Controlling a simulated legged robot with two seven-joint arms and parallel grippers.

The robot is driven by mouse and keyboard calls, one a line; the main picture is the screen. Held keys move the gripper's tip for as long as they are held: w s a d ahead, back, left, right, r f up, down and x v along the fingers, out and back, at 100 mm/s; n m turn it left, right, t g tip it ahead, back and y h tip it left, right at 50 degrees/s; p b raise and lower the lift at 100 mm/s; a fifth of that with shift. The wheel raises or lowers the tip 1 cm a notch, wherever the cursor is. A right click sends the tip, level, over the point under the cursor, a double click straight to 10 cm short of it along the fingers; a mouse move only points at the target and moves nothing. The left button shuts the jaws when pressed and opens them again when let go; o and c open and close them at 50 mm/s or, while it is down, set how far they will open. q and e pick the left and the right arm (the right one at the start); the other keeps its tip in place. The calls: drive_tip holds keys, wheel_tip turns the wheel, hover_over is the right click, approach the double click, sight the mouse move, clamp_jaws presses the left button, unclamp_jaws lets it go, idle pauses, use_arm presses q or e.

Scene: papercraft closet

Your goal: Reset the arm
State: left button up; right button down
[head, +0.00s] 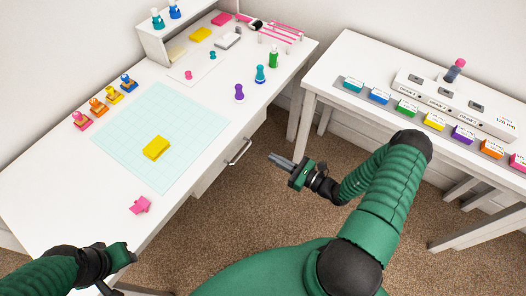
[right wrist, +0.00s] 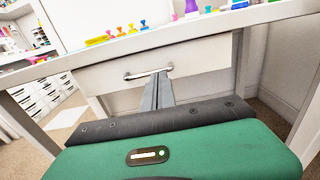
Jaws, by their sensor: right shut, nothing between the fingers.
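My right arm reaches over the floor between the two tables. Its green gripper (head: 272,158) points left toward the drawer front of the left table, with its grey fingers together and empty. In the right wrist view the shut fingers (right wrist: 160,90) appear in front of the drawer handle (right wrist: 148,74); a gap shows between them in the head view. My left gripper (head: 122,256) is at the lower left, by the near edge of the left table. Its fingers are not clear.
The left table (head: 60,185) holds a cutting mat (head: 185,120) with a yellow block (head: 156,148), a pink piece (head: 140,205), and several stamps and bottles. The right table (head: 345,75) carries a row of coloured labelled blocks and a white rack (head: 480,115). Carpet (head: 235,215) between them is clear.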

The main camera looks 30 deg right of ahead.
drive_tip(key=s+a+r+n+g+y+p, duration=0.2)
drive_tip(key=s+a+r+n+g, duration=0.25)
drive_tip(key=a+n+g, duration=0.3)
drive_tip(key=s+a+r+n+g+y+p, duration=0.2)
drive_tip(key=s+a+r+n+g+p, duration=0.15)
drive_tip(key=s+a+n+g, duration=0.35)
wheel_tip(320, 180, up, 16)
drive_tip(key=w+n+h+p, duration=0.1)
drive_tip(key=n+h+p, duration=0.3)
drive_tip(key=n+h, duration=0.7)
drive_tip(key=d+n, duration=0.1)
drive_tip(key=n, duration=0.5)
